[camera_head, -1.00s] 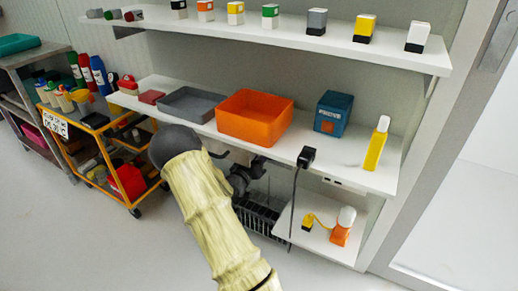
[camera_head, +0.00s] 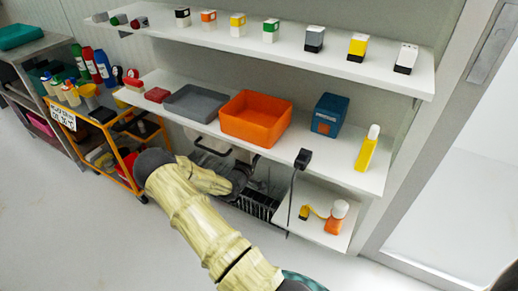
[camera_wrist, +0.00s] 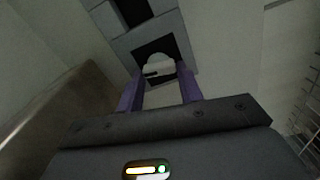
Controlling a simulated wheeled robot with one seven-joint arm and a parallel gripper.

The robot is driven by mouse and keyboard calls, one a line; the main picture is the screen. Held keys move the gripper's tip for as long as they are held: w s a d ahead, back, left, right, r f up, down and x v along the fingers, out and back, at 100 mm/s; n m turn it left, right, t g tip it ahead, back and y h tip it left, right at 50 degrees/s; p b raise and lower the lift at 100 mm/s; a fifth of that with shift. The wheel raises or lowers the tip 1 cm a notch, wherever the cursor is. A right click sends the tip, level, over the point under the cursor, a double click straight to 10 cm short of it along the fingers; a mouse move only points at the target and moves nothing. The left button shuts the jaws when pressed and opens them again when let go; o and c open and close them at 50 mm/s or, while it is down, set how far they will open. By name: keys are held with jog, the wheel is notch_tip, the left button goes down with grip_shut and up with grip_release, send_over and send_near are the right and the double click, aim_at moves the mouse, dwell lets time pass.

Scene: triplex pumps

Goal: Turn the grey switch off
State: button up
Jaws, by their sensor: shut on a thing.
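In the wrist view, a grey switch (camera_wrist: 160,69) with a pale rounded face sits in a black square on a grey housing (camera_wrist: 125,45). My gripper (camera_wrist: 161,80) reaches up to it with two purple fingers, one on each side of the pale part, and is shut on it. Shade makes the exact contact and the switch's position hard to read. In the head view, my arm reaches in under the middle shelf, and the fingers and the switch are hidden there.
The middle shelf (camera_head: 345,174) above my forearm holds a grey tray (camera_head: 195,104), an orange bin (camera_head: 256,118), a blue box (camera_head: 329,114) and a yellow bottle (camera_head: 367,148). A black cable (camera_head: 291,200) hangs right of my wrist. A yellow cart (camera_head: 128,168) stands left.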

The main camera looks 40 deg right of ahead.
jog(key=shift+f+n, duration=0.15)
jog(key=shift+n, duration=0.95)
jog(key=o, duration=1)
jog(key=shift+a, duration=0.15)
jog(key=p+v, duration=0.3)
jog(key=v, duration=1.4)
jog(key=shift+s, duration=0.1)
